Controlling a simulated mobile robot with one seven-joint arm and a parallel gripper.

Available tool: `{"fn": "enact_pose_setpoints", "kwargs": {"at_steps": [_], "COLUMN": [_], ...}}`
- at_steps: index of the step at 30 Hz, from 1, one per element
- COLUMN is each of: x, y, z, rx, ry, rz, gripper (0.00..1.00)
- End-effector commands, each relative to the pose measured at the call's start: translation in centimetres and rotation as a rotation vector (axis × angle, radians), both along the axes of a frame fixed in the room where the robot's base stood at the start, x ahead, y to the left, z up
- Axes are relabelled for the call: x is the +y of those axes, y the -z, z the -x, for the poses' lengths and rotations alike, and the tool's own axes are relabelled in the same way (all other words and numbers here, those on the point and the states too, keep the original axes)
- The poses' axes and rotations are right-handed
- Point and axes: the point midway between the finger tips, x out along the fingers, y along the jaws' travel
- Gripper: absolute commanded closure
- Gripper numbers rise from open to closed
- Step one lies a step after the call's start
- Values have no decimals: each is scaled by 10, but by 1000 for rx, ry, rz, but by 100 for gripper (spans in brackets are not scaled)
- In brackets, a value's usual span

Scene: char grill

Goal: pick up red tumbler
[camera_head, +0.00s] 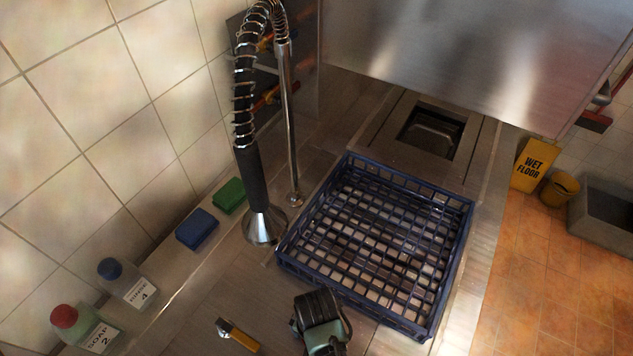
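I see no red tumbler that I can make out in the head view. The only red item on the counter is the cap of a soap bottle (70,322) at the lower left.
A blue dish rack (446,196), seemingly empty, lies on the steel counter. A spring faucet (262,190) rises beside it. Blue (197,229) and green (229,195) sponges, a second bottle (125,280) and a yellow-handled tool (238,336) lie left. A steel hood (480,50) overhangs.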

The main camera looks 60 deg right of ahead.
Motion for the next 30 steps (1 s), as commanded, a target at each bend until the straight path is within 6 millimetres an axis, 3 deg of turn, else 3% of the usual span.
{"fn": "enact_pose_setpoints", "kwargs": {"at_steps": [6, 7, 21, 30], "x": [0, 0, 0, -1], "y": [1, 1, 1, -1], "z": [0, 0, 0, -1], "rx": [-1, -1, -1, -1], "ry": [0, 0, 0, 0], "rz": [1, 1, 1, 1], "gripper": [0, 4, 88, 90]}}
